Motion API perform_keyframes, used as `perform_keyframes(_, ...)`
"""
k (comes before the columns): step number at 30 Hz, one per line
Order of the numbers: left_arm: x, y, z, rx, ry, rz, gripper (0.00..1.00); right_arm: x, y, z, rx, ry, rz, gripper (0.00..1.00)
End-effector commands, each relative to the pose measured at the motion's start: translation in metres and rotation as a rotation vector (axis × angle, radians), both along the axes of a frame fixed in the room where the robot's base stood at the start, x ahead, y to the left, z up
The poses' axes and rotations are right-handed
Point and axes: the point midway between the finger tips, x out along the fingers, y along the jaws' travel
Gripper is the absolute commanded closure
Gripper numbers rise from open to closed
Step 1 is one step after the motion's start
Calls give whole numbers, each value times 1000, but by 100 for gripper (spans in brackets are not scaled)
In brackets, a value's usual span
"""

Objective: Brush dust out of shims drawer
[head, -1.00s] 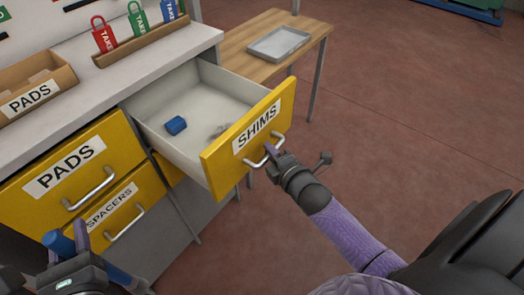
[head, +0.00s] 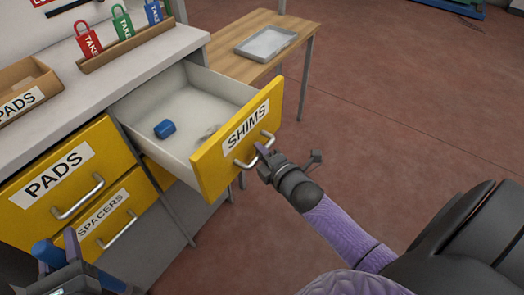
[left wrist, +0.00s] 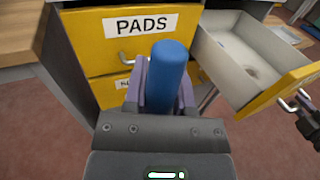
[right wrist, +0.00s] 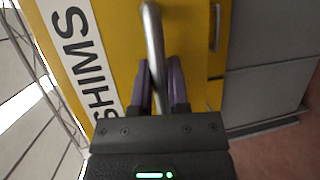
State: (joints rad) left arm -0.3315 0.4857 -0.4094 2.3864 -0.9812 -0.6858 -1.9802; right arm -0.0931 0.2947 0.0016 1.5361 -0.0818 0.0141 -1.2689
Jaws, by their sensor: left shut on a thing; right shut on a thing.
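The yellow shims drawer (head: 208,172) stands open, and its pale inside shows. A small blue block (head: 165,129) and a patch of grey dust (head: 210,131) lie on its floor; the dust also shows in the left wrist view (left wrist: 252,72). My right gripper (head: 262,152) is shut on the drawer's metal bar handle (right wrist: 153,45). My left gripper (head: 70,250) is shut on an upright blue handle (left wrist: 167,75), seemingly the brush's, in front of the lower-left drawers. The brush's bristles are hidden.
Closed pads (head: 30,197) and spacers (head: 80,240) drawers are left of the open one. On the worktop are a pads box (head: 50,82) and a holder with coloured tags (head: 130,45). A wooden table (head: 225,60) with a grey tray (head: 266,40) stands behind.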

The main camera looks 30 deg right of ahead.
Motion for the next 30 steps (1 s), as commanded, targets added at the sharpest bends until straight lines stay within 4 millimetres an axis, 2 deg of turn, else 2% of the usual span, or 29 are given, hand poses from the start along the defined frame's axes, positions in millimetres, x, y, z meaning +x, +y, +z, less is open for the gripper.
perform_keyframes(11,0,0,1,0,-1,0,100,-1,0,0,0,2,0,100)
perform_keyframes(18,0,0,18,0,-7,0,100,-23,-9,1,0,5,-1,100)
perform_keyframes(25,0,0,15,0,-6,0,100,-23,-9,-1,0,3,0,100)
perform_keyframes(26,0,0,15,0,-6,0,100,-23,-9,-1,0,3,0,76)
perform_keyframes(30,0,0,15,0,-6,0,100,-23,-9,-1,0,2,0,46)
